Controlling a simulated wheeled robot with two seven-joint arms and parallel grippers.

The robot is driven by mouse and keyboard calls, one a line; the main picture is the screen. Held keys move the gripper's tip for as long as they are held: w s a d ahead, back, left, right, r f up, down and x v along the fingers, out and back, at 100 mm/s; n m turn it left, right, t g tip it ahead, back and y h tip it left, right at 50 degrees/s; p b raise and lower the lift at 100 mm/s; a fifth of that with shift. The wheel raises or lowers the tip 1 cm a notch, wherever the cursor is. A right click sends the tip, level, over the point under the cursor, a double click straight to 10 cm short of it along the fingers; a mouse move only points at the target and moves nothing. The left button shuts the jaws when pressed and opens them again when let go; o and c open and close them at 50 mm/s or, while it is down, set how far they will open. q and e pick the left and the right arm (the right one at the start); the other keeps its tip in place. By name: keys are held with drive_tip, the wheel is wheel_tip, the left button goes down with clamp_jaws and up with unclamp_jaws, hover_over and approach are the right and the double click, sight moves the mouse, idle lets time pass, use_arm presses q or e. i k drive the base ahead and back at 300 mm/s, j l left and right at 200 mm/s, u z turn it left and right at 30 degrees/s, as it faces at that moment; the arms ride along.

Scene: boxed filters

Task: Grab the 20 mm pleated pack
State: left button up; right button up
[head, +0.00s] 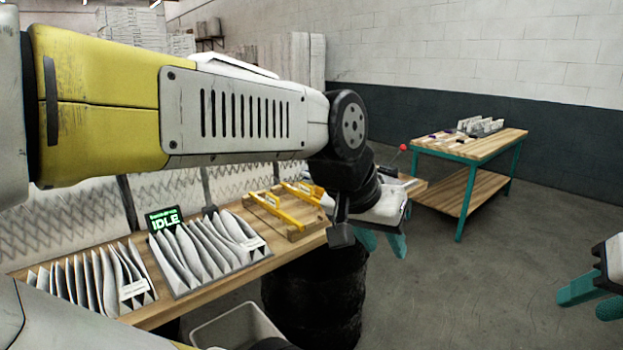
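Two white pleated packs stand on the wooden bench at the left. The left pack (84,280) has tighter pleats, and the right pack (203,252) has wider ones. Each has a small white label, too small to read, so I cannot tell which is the 20 mm one. My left gripper (383,244) hangs beyond the bench's right end, its teal fingers apart and empty, well away from both packs. My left arm crosses above the bench. My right gripper (592,299) is at the far right edge, open and empty over the floor, partly cut off.
A green-lit display (164,219) reading IDLE stands behind the packs. A wooden frame with yellow bars (280,210) lies to their right. A black drum (318,300) and a grey bin (237,326) stand before the bench. A second table (480,144) is at the back right; open floor lies between.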

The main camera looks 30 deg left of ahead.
sight(53, 282)
drive_tip(key=u, duration=1)
drive_tip(key=j+u, duration=0.3)
drive_tip(key=j, duration=0.15)
drive_tip(key=i+j+u, duration=0.1)
drive_tip(key=j+u, duration=0.2)
drive_tip(key=i+j+u, duration=0.25)
drive_tip(key=j, duration=0.25)
drive_tip(key=k, duration=0.1)
